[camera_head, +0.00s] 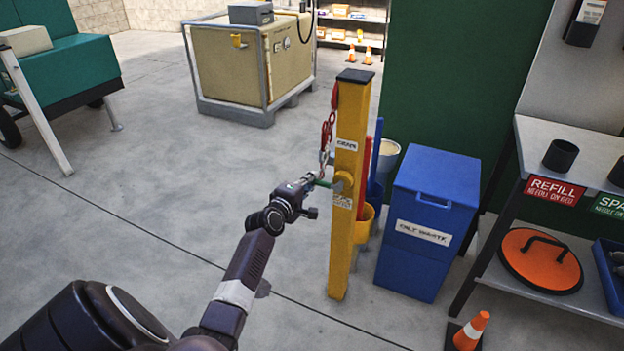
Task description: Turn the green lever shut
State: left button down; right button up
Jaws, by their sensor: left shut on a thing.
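The green lever (325,184) is on the yellow post (345,240), just left of the post's round yellow fitting. It points out to the left, roughly level. My left gripper (313,182) is shut on the lever's outer end, and its fingers hide that end. A label sits on the post above the lever and another below it. A red strap with a metal hook (329,125) hangs on the post's left side above the lever. My right gripper is not in view.
A shelf unit (545,295) and an orange cone (470,332) are at the right.

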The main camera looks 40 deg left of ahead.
pick_arm(q)
jog(key=shift+f, duration=0.15)
dwell(0.3)
jog(key=c, duration=1.9)
grip_release()
jog(key=shift+c, duration=0.2)
jog(key=v, duration=1.2)
